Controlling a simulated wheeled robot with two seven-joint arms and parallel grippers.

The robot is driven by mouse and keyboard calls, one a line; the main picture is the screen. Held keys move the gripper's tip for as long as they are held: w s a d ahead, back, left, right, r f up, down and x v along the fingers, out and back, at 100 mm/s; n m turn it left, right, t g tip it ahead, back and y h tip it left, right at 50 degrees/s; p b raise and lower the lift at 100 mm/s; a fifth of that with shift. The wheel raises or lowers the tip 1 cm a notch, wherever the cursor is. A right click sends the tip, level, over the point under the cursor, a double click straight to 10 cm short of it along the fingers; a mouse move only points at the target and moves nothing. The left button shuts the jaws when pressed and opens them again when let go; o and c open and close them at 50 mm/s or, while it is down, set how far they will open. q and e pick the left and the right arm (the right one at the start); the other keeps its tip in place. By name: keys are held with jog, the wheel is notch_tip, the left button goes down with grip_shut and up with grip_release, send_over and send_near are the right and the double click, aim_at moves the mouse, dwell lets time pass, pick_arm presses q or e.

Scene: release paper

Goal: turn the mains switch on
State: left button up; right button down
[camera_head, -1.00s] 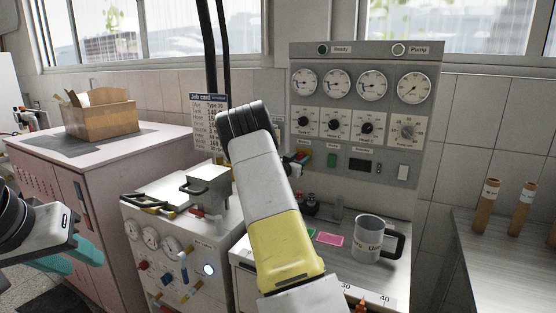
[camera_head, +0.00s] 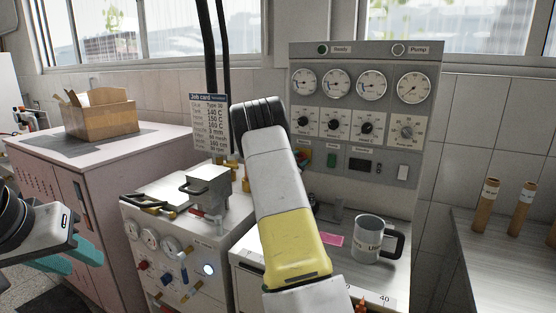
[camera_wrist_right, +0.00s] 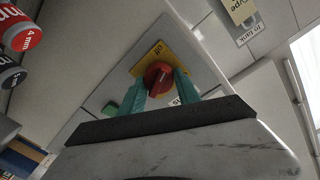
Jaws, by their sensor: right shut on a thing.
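The mains switch is a red rotary knob (camera_wrist_right: 158,74) on a yellow plate (camera_wrist_right: 148,57) in the right wrist view, with a word like "off" on the plate. My right gripper (camera_wrist_right: 162,84) has its teal fingers on both sides of the knob and is shut on it. In the head view my right forearm and wrist hide most of the switch and that gripper. My left gripper (camera_head: 68,257) is at the left edge, away from the panel; its finger gap is unclear.
The grey control panel (camera_head: 432,110) carries gauges, dials and a green button (camera_head: 332,160). A mug (camera_head: 367,240) and a pink card (camera_head: 329,239) lie on the bench below. A machine with a metal block (camera_head: 207,185) stands left of my right arm; a job card (camera_head: 210,125) hangs behind.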

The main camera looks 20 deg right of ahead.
jog(key=m, duration=0.3)
jog(key=shift+m, duration=0.3)
jog(key=m, duration=0.3)
jog(key=shift+s+d+y, duration=0.1)
jog(key=shift+s+y, duration=0.05)
jog(key=shift+y, duration=0.15)
jog(key=m, duration=0.5)
jog(key=shift+f+m, duration=0.2)
jog(key=shift+m, duration=0.2)
jog(key=shift+y, duration=0.3)
jog(key=c, duration=0.9)
grip_release()
jog(key=shift+o, duration=0.2)
jog(key=v, duration=0.7)
jog(key=shift+s+a, duration=0.25)
jog(key=shift+s, duration=0.05)
jog(key=shift+f, duration=0.1)
